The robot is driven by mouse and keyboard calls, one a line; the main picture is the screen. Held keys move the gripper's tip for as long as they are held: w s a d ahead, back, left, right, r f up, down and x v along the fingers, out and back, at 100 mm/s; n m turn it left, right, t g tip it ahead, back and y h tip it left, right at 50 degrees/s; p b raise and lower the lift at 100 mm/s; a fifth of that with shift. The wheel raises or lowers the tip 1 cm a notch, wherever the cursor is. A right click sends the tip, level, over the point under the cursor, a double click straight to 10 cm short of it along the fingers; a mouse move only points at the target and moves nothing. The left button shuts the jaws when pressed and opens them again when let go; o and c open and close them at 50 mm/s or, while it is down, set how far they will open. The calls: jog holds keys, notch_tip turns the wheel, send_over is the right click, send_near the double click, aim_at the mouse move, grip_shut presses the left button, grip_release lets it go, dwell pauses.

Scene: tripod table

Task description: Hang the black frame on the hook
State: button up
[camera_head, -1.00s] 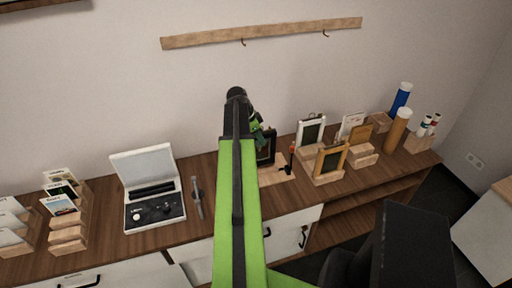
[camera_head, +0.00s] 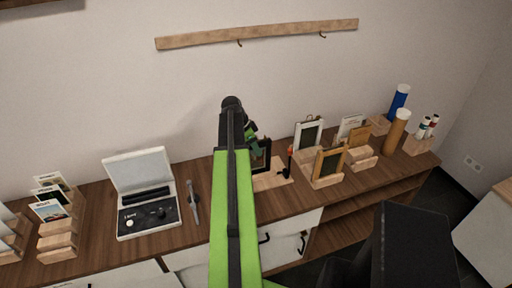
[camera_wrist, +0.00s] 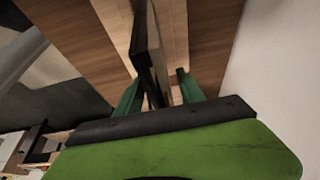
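The black frame (camera_head: 264,155) stands on edge at a wooden holder on the sideboard, partly hidden behind my arm. In the wrist view the frame (camera_wrist: 149,50) shows edge-on between my two green fingers. My gripper (camera_wrist: 158,88) is around the frame's edge, with its fingers apart. The left finger is close to the frame, and a gap shows towards the right finger. In the head view my gripper (camera_head: 253,143) is at the frame's upper part. Two dark hooks, left (camera_head: 239,43) and right (camera_head: 322,36), hang under a wooden rail on the wall.
The wooden rail (camera_head: 200,38) is above bare wall. White (camera_head: 308,134) and golden (camera_head: 329,162) frames stand to the right, with rolled tubes (camera_head: 396,130) beyond. A small orange-and-black tool (camera_head: 290,160) stands close by. An open case (camera_head: 143,190) and card holders (camera_head: 55,220) are left.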

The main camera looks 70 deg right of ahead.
jog(key=p+v, duration=1.6)
jog(key=v, duration=0.1)
jog(key=shift+w+a, duration=0.15)
jog(key=shift+w, duration=0.05)
